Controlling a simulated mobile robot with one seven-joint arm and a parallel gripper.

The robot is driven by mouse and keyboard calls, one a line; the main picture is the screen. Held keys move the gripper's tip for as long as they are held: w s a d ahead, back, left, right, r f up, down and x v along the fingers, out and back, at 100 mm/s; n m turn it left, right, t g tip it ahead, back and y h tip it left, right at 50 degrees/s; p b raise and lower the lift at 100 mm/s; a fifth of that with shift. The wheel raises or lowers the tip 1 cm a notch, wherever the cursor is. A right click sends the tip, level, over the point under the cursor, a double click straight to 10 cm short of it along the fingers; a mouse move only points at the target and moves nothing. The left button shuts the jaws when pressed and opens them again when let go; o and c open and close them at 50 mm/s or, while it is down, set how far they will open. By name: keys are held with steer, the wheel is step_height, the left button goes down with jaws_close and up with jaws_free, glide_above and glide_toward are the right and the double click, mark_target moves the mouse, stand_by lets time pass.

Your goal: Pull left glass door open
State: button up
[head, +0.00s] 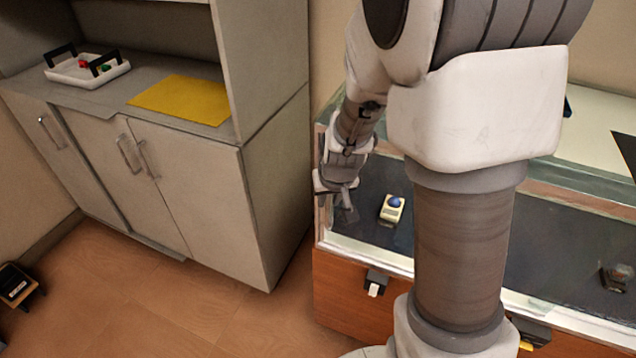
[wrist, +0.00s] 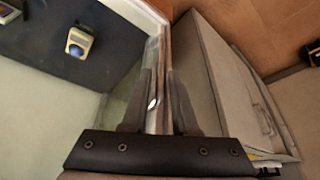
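The left glass door (head: 363,232) is the clear front pane at the left end of a display case, and it looks closed. My gripper (head: 344,203) is at the case's left end, in front of the glass. In the wrist view my gripper (wrist: 159,78) has its two dark fingers apart, one on each side of the pale case edge as seen there. A small white oval (wrist: 153,103) shows between the fingers; I cannot tell if it is a handle. Contact with the door cannot be made out. My arm hides much of the case front in the head view.
Inside the case is a cream device with a blue dome (head: 392,207). A wooden drawer base (head: 335,292) with a dark latch (head: 376,281) is below. A grey cabinet (head: 200,195) with a yellow sheet (head: 183,99) and white tray (head: 87,72) stands left. Floor between is clear.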

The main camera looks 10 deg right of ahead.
steer(key=shift+x, duration=1.15)
jaws_close()
stand_by(0.6)
